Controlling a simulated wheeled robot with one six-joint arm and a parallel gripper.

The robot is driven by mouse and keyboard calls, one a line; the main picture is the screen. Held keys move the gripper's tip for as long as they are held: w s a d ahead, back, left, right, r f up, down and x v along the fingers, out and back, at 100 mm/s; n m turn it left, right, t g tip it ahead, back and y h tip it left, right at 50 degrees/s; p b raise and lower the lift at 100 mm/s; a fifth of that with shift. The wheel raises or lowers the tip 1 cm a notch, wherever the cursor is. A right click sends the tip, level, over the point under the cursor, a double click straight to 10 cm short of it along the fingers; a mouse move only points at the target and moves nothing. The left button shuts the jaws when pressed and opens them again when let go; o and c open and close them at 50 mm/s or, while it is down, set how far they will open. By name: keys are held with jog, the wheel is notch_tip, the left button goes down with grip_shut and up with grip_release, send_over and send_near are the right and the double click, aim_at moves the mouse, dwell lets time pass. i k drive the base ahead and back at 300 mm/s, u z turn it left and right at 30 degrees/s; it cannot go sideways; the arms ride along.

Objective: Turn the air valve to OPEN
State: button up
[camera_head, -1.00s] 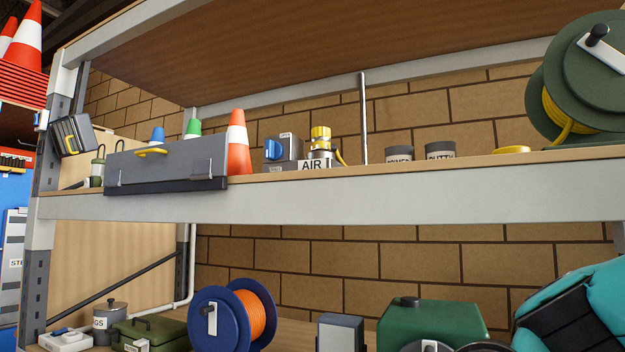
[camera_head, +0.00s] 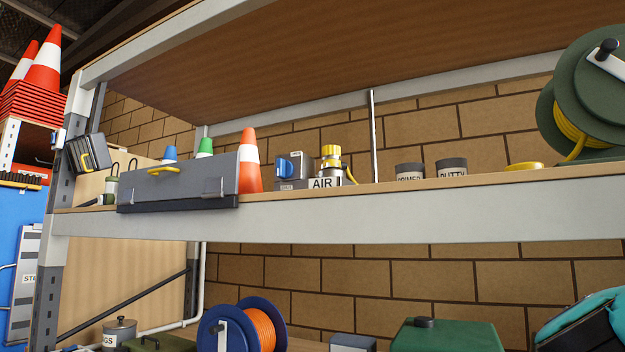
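A white AIR label (camera_head: 324,183) stands at the front edge of the upper shelf. Behind it is a metal fitting with a yellow cap (camera_head: 331,150) and a yellow hose on its right. Just to the left is a grey box (camera_head: 305,166) with a blue knob (camera_head: 287,168) on its front and small labels too small to read. I cannot tell which of these is the air valve or how its setting stands. My gripper is not in view.
On the upper shelf (camera_head: 320,223), a grey toolbox (camera_head: 180,182) and an orange cone (camera_head: 249,163) stand left of the grey box. Dark tins (camera_head: 452,171) and a green hose reel (camera_head: 592,100) stand to the right. Below are a blue cable reel (camera_head: 217,326) and a green container (camera_head: 440,336).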

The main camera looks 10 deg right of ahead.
aim_at(284, 169)
jog(key=u, duration=0.45)
jog(key=k, duration=0.6)
jog(key=u, duration=0.8)
jog(key=i, duration=1.15)
jog(key=z, duration=0.9)
